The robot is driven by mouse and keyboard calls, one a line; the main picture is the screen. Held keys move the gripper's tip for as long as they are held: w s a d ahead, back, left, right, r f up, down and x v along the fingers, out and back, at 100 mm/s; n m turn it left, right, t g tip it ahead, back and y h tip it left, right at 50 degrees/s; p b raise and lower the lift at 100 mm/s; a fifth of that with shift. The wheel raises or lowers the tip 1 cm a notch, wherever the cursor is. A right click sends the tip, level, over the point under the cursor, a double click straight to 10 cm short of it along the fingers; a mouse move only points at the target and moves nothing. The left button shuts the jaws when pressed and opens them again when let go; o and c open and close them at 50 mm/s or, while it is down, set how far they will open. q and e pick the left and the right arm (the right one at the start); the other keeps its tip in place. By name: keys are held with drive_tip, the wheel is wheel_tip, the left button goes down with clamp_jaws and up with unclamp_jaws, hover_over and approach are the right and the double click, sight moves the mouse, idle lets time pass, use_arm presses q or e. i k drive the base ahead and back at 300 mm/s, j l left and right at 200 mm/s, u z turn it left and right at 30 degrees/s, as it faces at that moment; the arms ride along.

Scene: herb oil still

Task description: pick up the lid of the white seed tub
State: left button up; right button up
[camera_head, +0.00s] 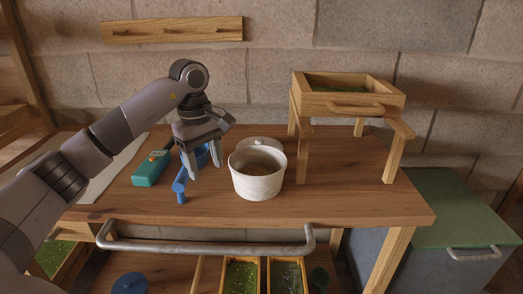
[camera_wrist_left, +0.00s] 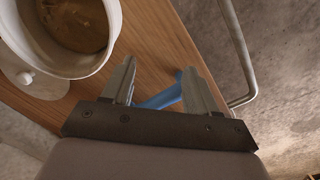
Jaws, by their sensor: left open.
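The white seed tub (camera_head: 257,183) stands uncovered on the wooden bench, with brown contents inside. It also shows at the upper left of the left wrist view (camera_wrist_left: 105,55). Its pale round lid (camera_head: 262,142) lies on the bench behind the tub, partly hidden by it in the head view. The lid with its small knob shows at the left edge of the left wrist view (camera_wrist_left: 48,88). My left gripper (camera_head: 204,169) is open and empty, left of the tub and above a blue tool (camera_head: 180,187). The blue tool also shows beyond the fingers in the left wrist view (camera_wrist_left: 163,97).
A teal box (camera_head: 151,168) lies left of my gripper. A wooden stand with a tray (camera_head: 347,104) rises to the right of the tub. A metal rail (camera_head: 210,246) runs along the bench front. The bench's right front (camera_head: 360,207) is clear.

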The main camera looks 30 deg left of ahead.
sight(269, 142)
drive_tip(key=i, duration=0.9)
